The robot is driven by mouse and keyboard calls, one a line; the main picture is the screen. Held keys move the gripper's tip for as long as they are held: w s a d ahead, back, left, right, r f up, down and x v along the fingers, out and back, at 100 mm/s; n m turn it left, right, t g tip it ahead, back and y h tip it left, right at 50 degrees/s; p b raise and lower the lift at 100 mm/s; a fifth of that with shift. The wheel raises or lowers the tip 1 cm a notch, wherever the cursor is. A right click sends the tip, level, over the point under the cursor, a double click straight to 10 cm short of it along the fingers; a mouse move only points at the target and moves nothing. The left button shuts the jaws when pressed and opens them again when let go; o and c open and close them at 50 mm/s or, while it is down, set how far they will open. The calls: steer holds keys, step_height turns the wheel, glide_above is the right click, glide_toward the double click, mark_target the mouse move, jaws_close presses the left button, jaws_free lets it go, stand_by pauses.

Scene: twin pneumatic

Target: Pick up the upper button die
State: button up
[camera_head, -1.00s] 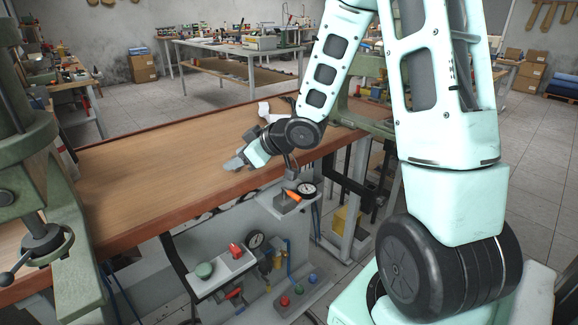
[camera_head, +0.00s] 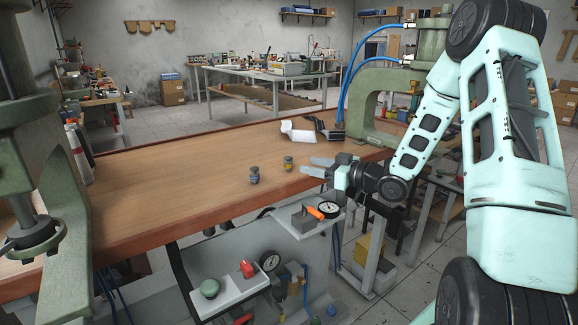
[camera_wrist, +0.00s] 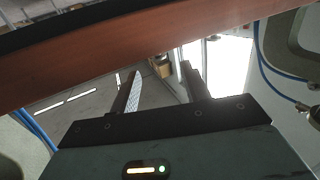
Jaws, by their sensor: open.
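Two small cylindrical pieces stand upright on the wooden bench in the head view: a blue-grey one (camera_head: 254,175) and a yellowish one (camera_head: 288,163) behind it to the right. Which of them is the upper button die I cannot tell. My gripper (camera_head: 316,167) is open and empty by the bench's front edge, right of the yellowish piece and apart from both. Its fingers point left towards them. In the wrist view my two fingers (camera_wrist: 162,75) are spread with nothing between them, and neither piece shows.
The wooden bench (camera_head: 180,190) is mostly clear. A white object (camera_head: 297,132) lies farther back. A green press (camera_head: 365,110) with blue hoses stands at right, another (camera_head: 65,190) at left.

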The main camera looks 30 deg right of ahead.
mark_target(290, 161)
steer(key=x, duration=0.9)
steer(key=shift+d, duration=0.15)
steer(key=shift+c, duration=0.4)
jaws_close()
